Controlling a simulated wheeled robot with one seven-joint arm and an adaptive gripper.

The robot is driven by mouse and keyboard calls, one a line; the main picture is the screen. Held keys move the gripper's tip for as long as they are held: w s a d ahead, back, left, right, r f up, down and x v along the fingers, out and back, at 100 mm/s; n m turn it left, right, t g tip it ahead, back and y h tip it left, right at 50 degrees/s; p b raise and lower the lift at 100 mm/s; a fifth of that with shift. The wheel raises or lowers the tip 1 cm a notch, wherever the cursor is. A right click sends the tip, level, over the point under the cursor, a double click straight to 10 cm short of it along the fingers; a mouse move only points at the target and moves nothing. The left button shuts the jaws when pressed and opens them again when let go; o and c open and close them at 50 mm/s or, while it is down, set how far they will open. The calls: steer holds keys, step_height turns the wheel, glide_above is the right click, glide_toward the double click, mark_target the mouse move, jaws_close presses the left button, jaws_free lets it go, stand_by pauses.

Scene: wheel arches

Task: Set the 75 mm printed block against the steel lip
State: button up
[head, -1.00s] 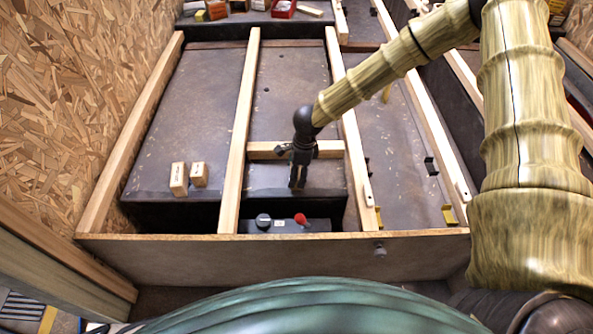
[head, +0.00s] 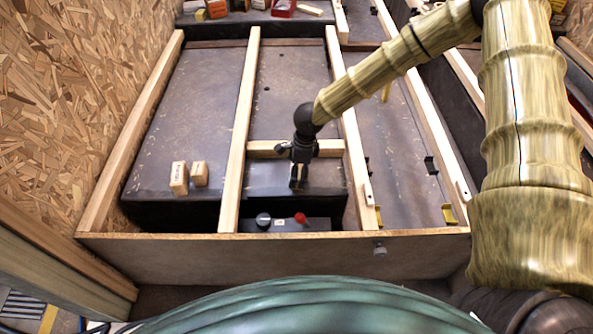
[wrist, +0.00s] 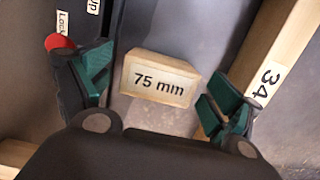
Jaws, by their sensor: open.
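The 75 mm printed block (wrist: 158,80) is pale wood with a dark-lettered label. In the wrist view it lies between the two green-padded fingers of my gripper (wrist: 155,88), which are spread with gaps on both sides of it. In the head view my gripper (head: 298,183) points down at the front part of the middle bay, and a small pale patch, perhaps the block, shows at its fingers. I cannot make out the steel lip for certain in either view.
Two small wooden blocks (head: 189,176) stand on the left panel. Wooden rails (head: 240,130) flank the middle bay, and a crosspiece (head: 265,150) lies behind my gripper. A dark box with a red knob (head: 300,218) sits in front. A rail marked 34 (wrist: 285,50) is close at right.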

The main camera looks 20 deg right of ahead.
step_height(320, 180, up, 12)
steer(key=d, duration=0.1)
steer(key=shift+s+d+f, duration=0.2)
steer(key=shift+d+f, duration=0.05)
steer(key=shift+d, duration=0.1)
steer(key=shift+r, duration=0.1)
